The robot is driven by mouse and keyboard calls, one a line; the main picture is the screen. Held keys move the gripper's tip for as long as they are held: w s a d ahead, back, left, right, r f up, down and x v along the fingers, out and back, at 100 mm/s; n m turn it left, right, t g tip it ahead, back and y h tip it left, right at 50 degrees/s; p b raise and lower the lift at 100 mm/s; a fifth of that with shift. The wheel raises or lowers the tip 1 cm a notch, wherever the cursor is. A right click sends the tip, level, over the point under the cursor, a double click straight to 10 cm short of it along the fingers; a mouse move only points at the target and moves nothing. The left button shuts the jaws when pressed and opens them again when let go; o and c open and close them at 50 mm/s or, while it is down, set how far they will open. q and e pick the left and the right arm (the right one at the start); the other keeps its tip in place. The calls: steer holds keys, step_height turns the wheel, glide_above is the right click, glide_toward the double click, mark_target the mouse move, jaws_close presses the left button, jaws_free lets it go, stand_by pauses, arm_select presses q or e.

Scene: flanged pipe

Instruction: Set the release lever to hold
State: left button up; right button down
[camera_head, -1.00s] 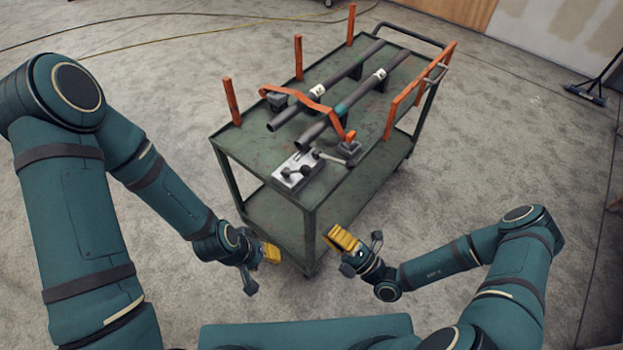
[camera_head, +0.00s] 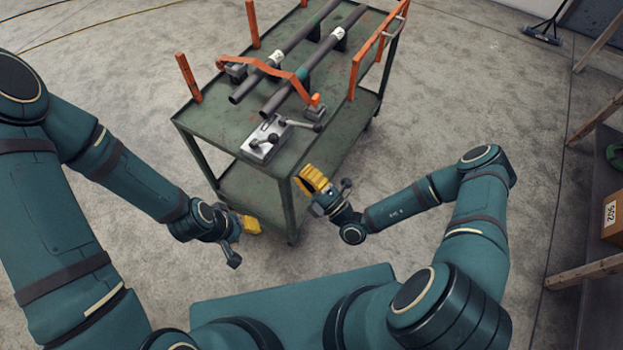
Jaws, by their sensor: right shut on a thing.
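A silver block (camera_head: 259,152) with dark-knobbed handles sits at the near end of the green cart's top. A lever (camera_head: 301,124) runs from it to the right, ending in a dark knob near a clamp block; I cannot read its setting. My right gripper (camera_head: 311,179), with yellow fingers, is beside the cart's near right corner, below and right of the block and apart from the lever. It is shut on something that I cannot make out. My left gripper (camera_head: 252,225) hangs low in front of the cart, its fingers seen too poorly to judge.
Two dark pipes (camera_head: 285,52) lie along the green cart (camera_head: 205,118), with an orange bar (camera_head: 268,68) across them. Orange posts (camera_head: 188,78) and an orange side rail (camera_head: 362,62) stand at its edges. A cardboard box (camera_head: 612,218) is on the right. Open floor lies around the cart.

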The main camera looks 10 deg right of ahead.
mark_target(275, 143)
arm_select(q)
steer(key=shift+f, duration=0.15)
arm_select(e)
steer(key=x, duration=0.8)
steer(key=shift+w+a, duration=0.2)
steer(key=shift+w, duration=0.05)
steer(key=shift+r, duration=0.1)
